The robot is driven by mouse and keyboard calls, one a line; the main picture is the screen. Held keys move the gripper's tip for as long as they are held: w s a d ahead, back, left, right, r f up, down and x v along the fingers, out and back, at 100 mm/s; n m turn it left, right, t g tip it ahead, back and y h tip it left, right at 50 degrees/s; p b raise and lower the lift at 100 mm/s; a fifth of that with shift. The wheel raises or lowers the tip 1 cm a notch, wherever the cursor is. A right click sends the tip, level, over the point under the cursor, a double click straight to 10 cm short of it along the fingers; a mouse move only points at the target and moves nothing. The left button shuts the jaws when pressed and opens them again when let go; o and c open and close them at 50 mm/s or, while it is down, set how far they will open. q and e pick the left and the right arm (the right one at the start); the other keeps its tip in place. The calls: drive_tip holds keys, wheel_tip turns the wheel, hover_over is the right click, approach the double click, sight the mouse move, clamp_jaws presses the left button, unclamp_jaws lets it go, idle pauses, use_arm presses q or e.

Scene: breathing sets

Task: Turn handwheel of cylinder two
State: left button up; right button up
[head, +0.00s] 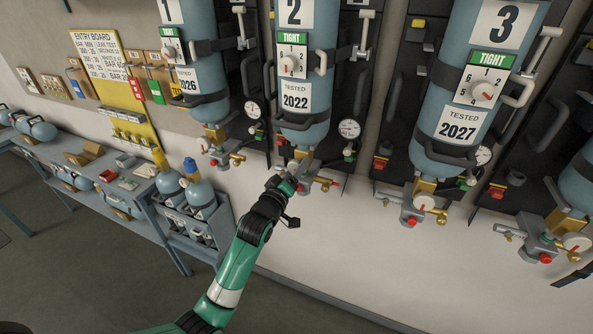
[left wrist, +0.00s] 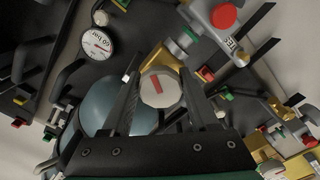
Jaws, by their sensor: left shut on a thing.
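Cylinder two (head: 302,120) is a blue upright bottle on the wall, with a "2" label, a green "TIGHT" dial plate (head: 292,58) and a "TESTED 2022" tag. Its brass valve is at its lower end. My left gripper (head: 288,184) reaches up to this valve from below and mostly hides the handwheel in the head view. In the left wrist view the pale round handwheel (left wrist: 160,88), with a red mark, sits between the two dark fingers of my left gripper (left wrist: 163,100), which is shut on it. My right gripper is not in view.
Cylinder one (head: 195,75) hangs to the left and cylinder three (head: 470,90) to the right, each with a valve below. A pressure gauge (head: 349,129) is beside cylinder two. A blue bench (head: 120,205) and a crate with small bottles stand at the left.

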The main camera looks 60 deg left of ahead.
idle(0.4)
use_arm(q)
drive_tip(key=o, duration=1.4)
drive_tip(key=shift+c, duration=0.2)
drive_tip(key=v, duration=1.1)
drive_tip(key=shift+s+d, duration=0.25)
drive_tip(key=shift+d, duration=0.05)
